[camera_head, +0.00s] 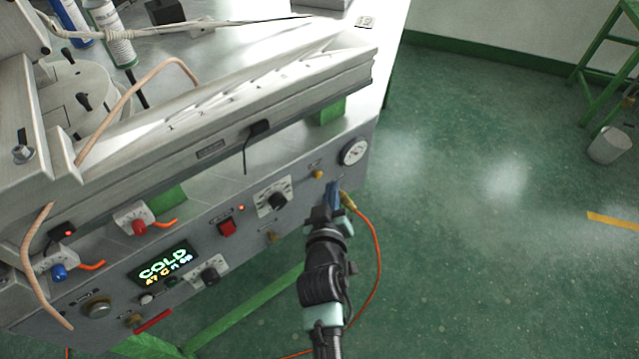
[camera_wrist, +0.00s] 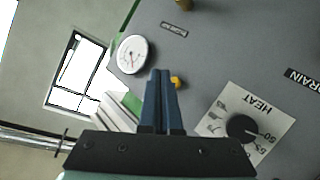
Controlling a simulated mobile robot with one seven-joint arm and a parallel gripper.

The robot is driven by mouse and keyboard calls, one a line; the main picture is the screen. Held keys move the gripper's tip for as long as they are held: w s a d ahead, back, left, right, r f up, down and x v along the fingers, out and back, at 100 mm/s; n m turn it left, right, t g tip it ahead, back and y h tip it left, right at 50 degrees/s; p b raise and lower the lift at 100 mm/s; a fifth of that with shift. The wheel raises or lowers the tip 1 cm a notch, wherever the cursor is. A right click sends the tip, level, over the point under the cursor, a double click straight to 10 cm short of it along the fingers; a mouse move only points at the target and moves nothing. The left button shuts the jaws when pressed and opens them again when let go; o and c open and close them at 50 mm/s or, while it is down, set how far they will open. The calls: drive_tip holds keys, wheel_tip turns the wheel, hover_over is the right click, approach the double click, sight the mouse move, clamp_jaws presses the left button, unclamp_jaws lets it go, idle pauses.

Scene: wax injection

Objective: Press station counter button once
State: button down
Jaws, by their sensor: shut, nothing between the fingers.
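The station's grey front panel (camera_head: 190,245) runs diagonally across the head view. Its lit display (camera_head: 163,263) reads COLD with smaller digits below. A small white button (camera_head: 146,298) and a dark green one (camera_head: 171,282) sit under the display, and a round silver button (camera_head: 97,308) is at the lower left. I cannot tell which is the counter button. My gripper (camera_head: 333,187) is shut and empty at the panel's right end. In the wrist view its blue fingers (camera_wrist: 162,75) point at the panel beside a small yellow knob (camera_wrist: 178,82), partly covering it; contact is unclear.
A pressure gauge (camera_head: 354,151), a HEAT dial (camera_head: 273,199) and a red switch (camera_head: 228,228) are on the panel. An orange hose (camera_head: 378,262) hangs from a brass fitting near my gripper. The green floor to the right is mostly clear, with a bin (camera_head: 608,146) farther off.

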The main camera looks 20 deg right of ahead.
drive_tip(key=shift+w+a, duration=0.25)
drive_tip(key=shift+w, duration=0.25)
drive_tip(key=shift+w+b, duration=0.1)
drive_tip(key=shift+b, duration=0.25)
idle(1.4)
drive_tip(key=shift+w+a+b, duration=0.1)
drive_tip(key=shift+w+b, duration=0.2)
drive_tip(key=shift+w+a+r+b, duration=0.1)
drive_tip(key=shift+w+a+b, duration=0.1)
drive_tip(key=shift+w+b, duration=0.2)
idle(0.9)
drive_tip(key=shift+s+d+p, duration=0.3)
drive_tip(key=shift+s+p, duration=0.4)
drive_tip(key=shift+s, duration=0.1)
